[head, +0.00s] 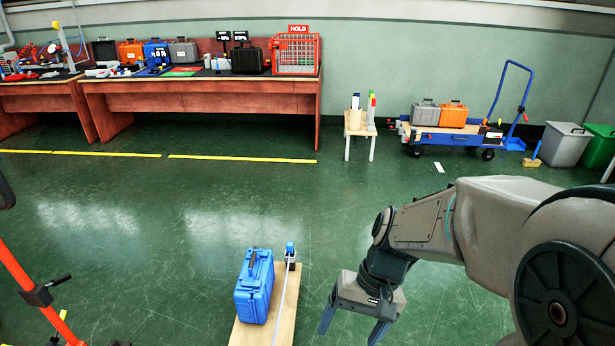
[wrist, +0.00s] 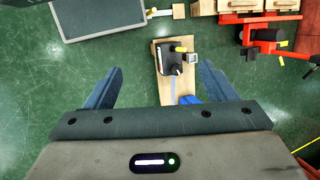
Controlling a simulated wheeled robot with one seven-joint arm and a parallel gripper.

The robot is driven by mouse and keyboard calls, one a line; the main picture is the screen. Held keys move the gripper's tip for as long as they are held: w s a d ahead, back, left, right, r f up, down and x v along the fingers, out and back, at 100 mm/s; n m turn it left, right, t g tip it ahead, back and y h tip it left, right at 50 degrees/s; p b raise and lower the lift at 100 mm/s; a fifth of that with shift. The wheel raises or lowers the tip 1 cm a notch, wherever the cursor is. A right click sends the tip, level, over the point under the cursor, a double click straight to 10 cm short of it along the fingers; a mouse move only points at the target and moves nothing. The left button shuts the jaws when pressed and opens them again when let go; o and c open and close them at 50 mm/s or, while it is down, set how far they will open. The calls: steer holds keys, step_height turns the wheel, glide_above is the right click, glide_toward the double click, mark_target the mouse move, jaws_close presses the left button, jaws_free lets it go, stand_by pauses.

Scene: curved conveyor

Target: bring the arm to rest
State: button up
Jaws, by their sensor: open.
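My gripper (head: 354,329) hangs at the lower right of the head view, at the end of my bent arm, with its fingers pointing down. In the wrist view my gripper (wrist: 158,90) has its two fingers wide apart with nothing between them touching either one. A blue case (head: 255,286) stands upright on a narrow wooden board (head: 250,333), to the left of my gripper and apart from it. A bit of blue, probably this case, shows past the gripper body in the wrist view (wrist: 190,99).
A small device (head: 290,257) stands at the board's far end. A red-orange post (head: 35,290) rises at the left. A long workbench (head: 200,97) with cases and a red HOLD cage (head: 297,55) stands at the back. A blue cart (head: 455,133) holds two cases. Open green floor lies between.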

steer(key=d+r+t+h+p, duration=0.1)
steer(key=d+r, duration=0.1)
steer(key=r, duration=0.1)
steer(key=s+d+r+t+h+p, duration=0.1)
steer(key=d+r+t, duration=0.1)
steer(key=r, duration=0.2)
steer(key=d+r+t+h+p, duration=0.1)
steer(key=d+r+t, duration=0.1)
steer(key=d+r, duration=0.1)
steer(key=shift+s+d+r+n+h, duration=0.1)
steer(key=shift+s+r+n+h, duration=0.05)
steer(key=shift+s+n+h, duration=0.15)
steer(key=shift+c, duration=0.4)
